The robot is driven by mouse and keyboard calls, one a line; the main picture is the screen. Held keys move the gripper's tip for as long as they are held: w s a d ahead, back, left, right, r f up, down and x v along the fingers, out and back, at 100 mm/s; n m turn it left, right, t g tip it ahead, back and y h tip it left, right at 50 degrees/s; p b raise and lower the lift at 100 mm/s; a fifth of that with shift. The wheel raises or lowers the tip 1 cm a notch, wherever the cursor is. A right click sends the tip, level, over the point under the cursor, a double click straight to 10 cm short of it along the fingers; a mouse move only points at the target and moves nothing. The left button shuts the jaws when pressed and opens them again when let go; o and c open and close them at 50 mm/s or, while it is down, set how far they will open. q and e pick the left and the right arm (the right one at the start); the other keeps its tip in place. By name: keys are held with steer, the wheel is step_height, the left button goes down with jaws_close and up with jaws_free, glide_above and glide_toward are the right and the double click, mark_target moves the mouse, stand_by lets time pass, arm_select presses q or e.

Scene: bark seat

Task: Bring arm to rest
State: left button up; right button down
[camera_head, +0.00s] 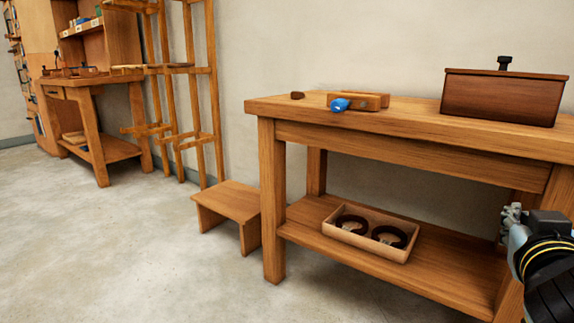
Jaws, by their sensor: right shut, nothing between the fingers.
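My right gripper (511,217) shows at the lower right edge of the head view, in front of the right end of the workbench. It is shut and empty. Part of my right arm (548,262), grey and black with yellow bands, comes in behind it from the right edge. The gripper is below the bench top's level and looks close to the right front leg; whether it touches the leg I cannot tell. My left gripper is out of view.
The wooden workbench (420,150) holds a dark wooden box (503,97), a wooden block (357,100), a blue item (340,104) and a small brown piece (297,95). A tray (370,233) sits on its shelf. A stool (232,203) stands left. The floor at left is clear.

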steer(key=s+a+f+n+g+y, duration=0.2)
steer(key=s+f+g+y, duration=0.3)
steer(key=s+f, duration=0.9)
steer(key=s+a+f+n+g+y, duration=0.4)
steer(key=s+a+f+g, duration=0.3)
steer(key=s, duration=0.5)
step_height(320, 180, down, 6)
steer(key=s+d+p, duration=0.1)
steer(key=p, duration=0.6)
arm_select(q)
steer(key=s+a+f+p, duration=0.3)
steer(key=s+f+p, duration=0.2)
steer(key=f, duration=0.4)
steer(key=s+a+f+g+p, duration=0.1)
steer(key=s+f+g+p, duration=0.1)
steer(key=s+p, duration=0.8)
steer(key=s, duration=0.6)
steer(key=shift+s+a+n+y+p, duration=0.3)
steer(key=shift+p, duration=0.1)
arm_select(e)
steer(key=s+d+f, duration=0.1)
steer(key=s+f, duration=0.2)
steer(key=s, duration=0.7)
steer(key=s+d+f+m+g, duration=0.1)
steer(key=s+d+f, duration=0.1)
steer(key=s, duration=0.8)
steer(key=shift+f+h, duration=0.3)
steer(key=shift+f, duration=0.15)
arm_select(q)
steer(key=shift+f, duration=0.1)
